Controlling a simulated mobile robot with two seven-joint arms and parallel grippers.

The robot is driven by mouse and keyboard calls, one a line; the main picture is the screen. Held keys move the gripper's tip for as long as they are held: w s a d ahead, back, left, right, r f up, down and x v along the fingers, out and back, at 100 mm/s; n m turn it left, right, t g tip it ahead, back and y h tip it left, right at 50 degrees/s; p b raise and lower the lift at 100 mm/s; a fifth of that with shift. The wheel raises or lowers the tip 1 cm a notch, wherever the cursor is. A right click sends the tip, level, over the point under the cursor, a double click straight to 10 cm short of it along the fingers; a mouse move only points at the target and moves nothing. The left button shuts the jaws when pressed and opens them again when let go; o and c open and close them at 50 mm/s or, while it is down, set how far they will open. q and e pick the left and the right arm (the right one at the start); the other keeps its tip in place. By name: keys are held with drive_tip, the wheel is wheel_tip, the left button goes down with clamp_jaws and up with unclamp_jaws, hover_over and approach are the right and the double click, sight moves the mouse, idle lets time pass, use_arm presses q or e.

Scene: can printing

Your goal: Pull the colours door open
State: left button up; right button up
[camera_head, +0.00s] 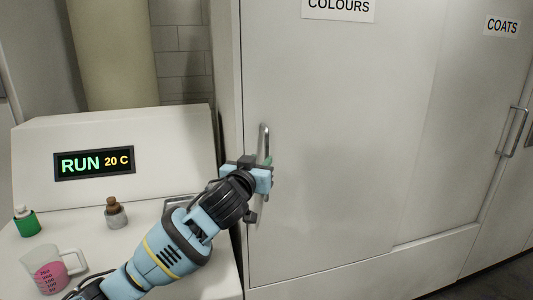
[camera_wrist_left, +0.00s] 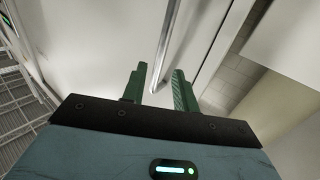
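The colours door (camera_head: 340,130) is a pale grey cabinet door with a COLOURS sign (camera_head: 338,8) at its top. It looks shut in the head view. Its upright metal bar handle (camera_head: 264,140) is near its left edge. My left gripper (camera_head: 264,176) is at the handle's lower part and hides some of it. In the left wrist view the handle (camera_wrist_left: 165,45) runs down between the two green fingers of my left gripper (camera_wrist_left: 158,84). The fingers are apart, with a gap showing on each side of the bar. My right gripper is in neither view.
A white machine with a RUN 20 C display (camera_head: 94,163) stands left of the cabinet. A green bottle (camera_head: 26,222), a brown-capped jar (camera_head: 116,213) and a jug with pink liquid (camera_head: 50,272) stand on its top. The coats door (camera_head: 480,110) is to the right.

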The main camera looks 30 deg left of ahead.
sight(266, 154)
use_arm(q)
drive_tip(key=shift+x, duration=3.1)
clamp_jaws()
